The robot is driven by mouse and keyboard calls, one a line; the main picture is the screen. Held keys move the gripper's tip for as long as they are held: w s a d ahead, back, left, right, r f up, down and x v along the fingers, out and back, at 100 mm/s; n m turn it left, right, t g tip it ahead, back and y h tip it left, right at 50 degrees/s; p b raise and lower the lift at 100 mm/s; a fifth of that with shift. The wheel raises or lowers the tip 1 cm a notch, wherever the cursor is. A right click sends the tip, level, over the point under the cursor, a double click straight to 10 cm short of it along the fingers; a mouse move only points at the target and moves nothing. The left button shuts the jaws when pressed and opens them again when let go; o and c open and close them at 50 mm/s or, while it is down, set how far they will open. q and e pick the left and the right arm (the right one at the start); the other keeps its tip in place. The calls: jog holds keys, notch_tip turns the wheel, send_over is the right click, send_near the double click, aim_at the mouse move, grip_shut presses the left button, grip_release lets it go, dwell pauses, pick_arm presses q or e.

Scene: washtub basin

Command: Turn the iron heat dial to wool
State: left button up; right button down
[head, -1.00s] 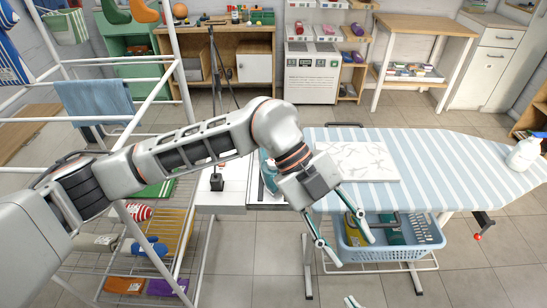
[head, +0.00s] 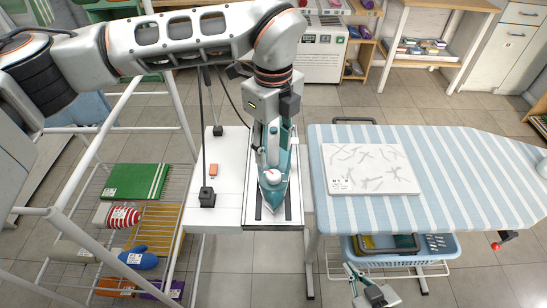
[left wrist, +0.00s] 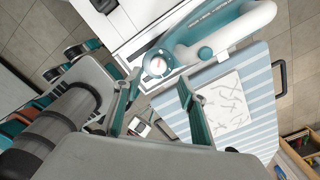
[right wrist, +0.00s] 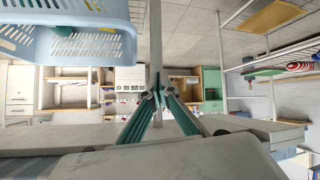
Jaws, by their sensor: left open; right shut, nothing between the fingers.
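The teal and white iron (head: 276,192) rests on the dark-railed plate of the white stand, its tip toward the front. Its round white dial (left wrist: 157,63) has a red mark and a dark rim; the lettering is too small to read. The dial also shows in the head view (head: 271,176). My left gripper (head: 268,150) points down over the iron. In the left wrist view its open fingers (left wrist: 158,88) stand on either side below the dial, apart from it. My right gripper (head: 358,275) is shut and empty, low in front of the basket; its fingertips meet in the right wrist view (right wrist: 158,93).
The striped ironing board (head: 440,195) with a patterned white cloth (head: 368,168) stands right of the stand. A blue basket (head: 400,248) sits beneath it. A small orange block (head: 213,170) and black cord posts are on the stand's left. A drying rack (head: 75,190) stands left.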

aim_at(273, 174)
pick_arm(q)
jog(key=f, duration=0.6)
jog(key=shift+s+b, duration=0.3)
jog(key=shift+f, duration=0.65)
jog(key=c, duration=0.9)
jog(key=shift+c, duration=1)
pick_arm(e)
jog(key=shift+s+f, duration=0.55)
jog(key=shift+s, duration=0.2)
